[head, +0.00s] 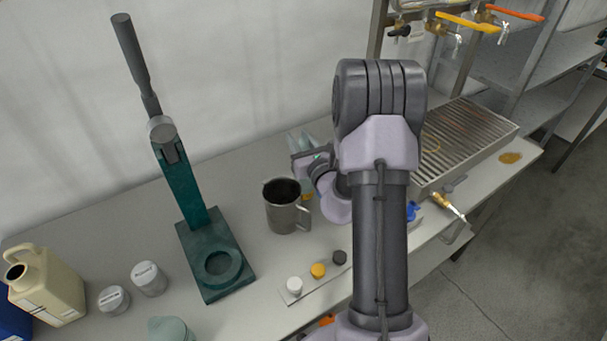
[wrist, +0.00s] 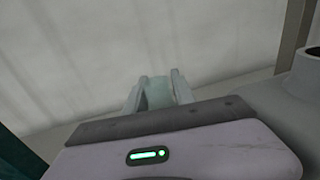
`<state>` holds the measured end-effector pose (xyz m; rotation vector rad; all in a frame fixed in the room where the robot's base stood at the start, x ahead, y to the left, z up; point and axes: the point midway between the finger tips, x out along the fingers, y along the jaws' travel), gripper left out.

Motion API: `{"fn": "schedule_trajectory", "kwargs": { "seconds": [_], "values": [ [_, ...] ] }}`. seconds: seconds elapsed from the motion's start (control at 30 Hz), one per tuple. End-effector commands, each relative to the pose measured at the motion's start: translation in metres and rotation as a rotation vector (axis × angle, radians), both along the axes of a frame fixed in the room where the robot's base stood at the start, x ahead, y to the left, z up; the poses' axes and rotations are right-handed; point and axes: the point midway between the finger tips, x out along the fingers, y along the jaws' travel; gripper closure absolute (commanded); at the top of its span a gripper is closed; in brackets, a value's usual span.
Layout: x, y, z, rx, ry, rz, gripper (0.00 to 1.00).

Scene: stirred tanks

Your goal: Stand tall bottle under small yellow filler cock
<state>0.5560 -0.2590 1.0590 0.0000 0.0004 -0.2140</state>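A pale green, see-through bottle (wrist: 158,92) stands between the two fingers of my gripper (wrist: 156,98) in the wrist view and fills the gap between them. My gripper looks shut on it. In the head view the bottle (head: 301,140) shows only in part at the wall side of the bench, behind my gripper (head: 308,162); my arm and wrist hide much of it. Its lower end and how it meets the bench are not clear. A cock with a yellow lever (head: 468,21) is on the pipework at the top right, above a slatted drip tray (head: 462,140).
A steel jug (head: 285,208) stands close to my gripper. A green lever press (head: 207,240) is left of it. A strip with white, yellow and dark caps (head: 316,276) lies in front. An orange-levered cock (head: 515,13) is beside the yellow one. A brass valve (head: 446,205) sticks out below the tray.

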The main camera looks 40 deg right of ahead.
Motion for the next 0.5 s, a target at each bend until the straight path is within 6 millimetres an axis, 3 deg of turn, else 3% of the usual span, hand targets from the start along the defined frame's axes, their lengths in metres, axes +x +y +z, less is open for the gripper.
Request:
{"fn": "schedule_trajectory", "kwargs": {
  "seconds": [0.03, 0.13, 0.5],
  "values": [
    [-0.0001, -0.0001, 0.0, 0.0, 0.0, 0.0, 0.81],
    [-0.0002, -0.0001, -0.0001, 0.0, 0.0, 0.0, 1.0],
    [-0.0005, 0.0002, -0.0004, 0.0, 0.002, 0.0, 1.0]
  ]
}}
